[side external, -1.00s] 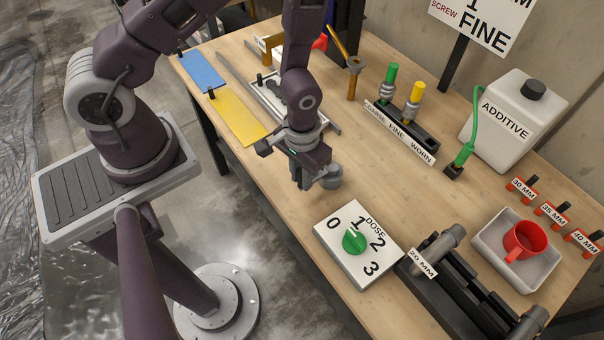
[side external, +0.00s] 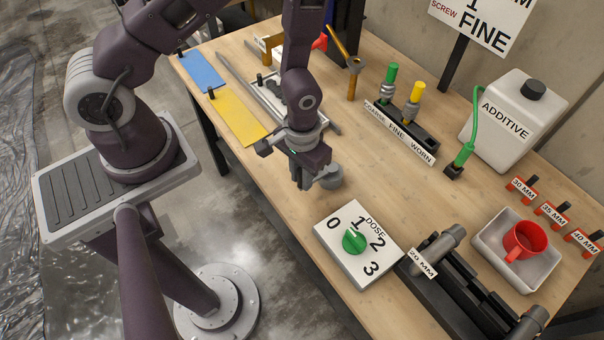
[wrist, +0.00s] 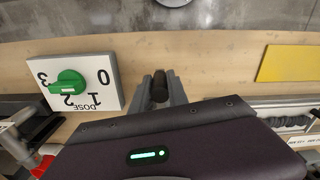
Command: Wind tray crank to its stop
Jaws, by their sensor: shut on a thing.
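My gripper (side external: 316,182) points down over the table's near edge, left of the dose dial. Its fingers are shut on a dark cylindrical knob, the crank handle (wrist: 159,86), in the wrist view. In the side view the fingers mostly hide that handle. A grey round part (side external: 331,176), seemingly part of the crank, shows just right of the fingers. Behind my wrist lies a pale railed tray (side external: 262,92) with dark shapes in it, partly hidden by my arm. Its edge also shows at the right of the wrist view (wrist: 285,103).
The dose dial plate (side external: 343,267) with a green knob stands close to the right. A nozzle rack (side external: 412,128), additive jug (side external: 512,120), red cup (side external: 524,240) and dark rack (side external: 445,290) lie farther off. Yellow (side external: 235,115) and blue panels lie left. The middle tabletop is clear.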

